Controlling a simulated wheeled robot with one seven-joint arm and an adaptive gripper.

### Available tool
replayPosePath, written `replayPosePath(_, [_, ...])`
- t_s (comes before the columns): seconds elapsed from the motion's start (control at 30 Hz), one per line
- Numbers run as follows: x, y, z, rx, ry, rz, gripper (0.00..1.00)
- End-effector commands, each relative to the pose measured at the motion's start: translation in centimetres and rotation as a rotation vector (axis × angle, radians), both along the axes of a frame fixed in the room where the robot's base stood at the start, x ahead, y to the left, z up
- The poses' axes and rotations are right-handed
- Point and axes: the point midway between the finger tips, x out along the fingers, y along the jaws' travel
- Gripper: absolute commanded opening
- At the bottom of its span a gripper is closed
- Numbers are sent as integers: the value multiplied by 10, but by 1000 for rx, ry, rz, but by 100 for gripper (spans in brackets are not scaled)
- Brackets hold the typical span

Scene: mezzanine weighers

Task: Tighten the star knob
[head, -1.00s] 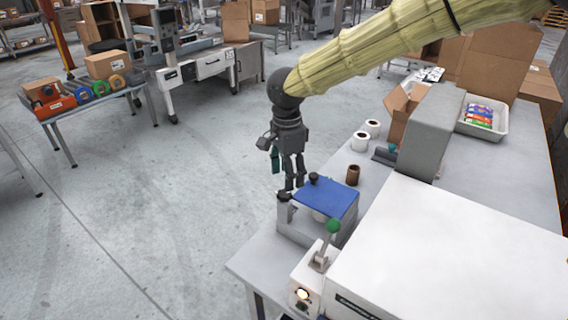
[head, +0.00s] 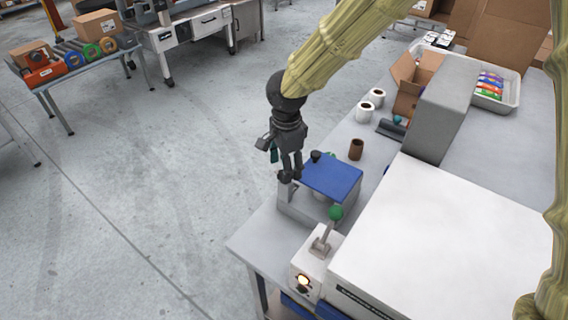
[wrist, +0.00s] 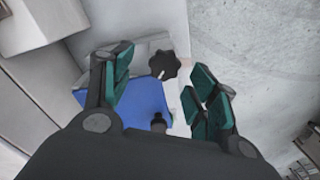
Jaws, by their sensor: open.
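The black star knob (wrist: 163,65) shows in the wrist view between my open fingers, with a small white mark on its face. It sits on the pale grey body of a device with a blue plate (wrist: 140,103). In the head view, my gripper (head: 290,173) points down over the left end of this device (head: 303,206). Its fingertips largely hide the star knob there. My gripper in the wrist view (wrist: 162,78) is open, with green pads on either side of the knob and visible gaps. I cannot tell the remaining height exactly.
A smaller black knob (head: 316,156) stands at the blue plate's back edge. A green-balled lever (head: 336,213) is in front. A brown cup (head: 356,149), white rolls (head: 364,112) and a large white cabinet (head: 440,235) occupy the bench. Open floor lies left.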

Motion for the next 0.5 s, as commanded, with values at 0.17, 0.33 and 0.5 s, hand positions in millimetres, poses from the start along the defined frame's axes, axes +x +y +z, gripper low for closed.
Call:
replayPosePath(0.17, [18,1,-40,-13,66,16,59])
replayPosePath(0.33, [42,3,-58,-12,89,20,59])
replayPosePath(0.5, [41,3,-56,-13,87,20,59])
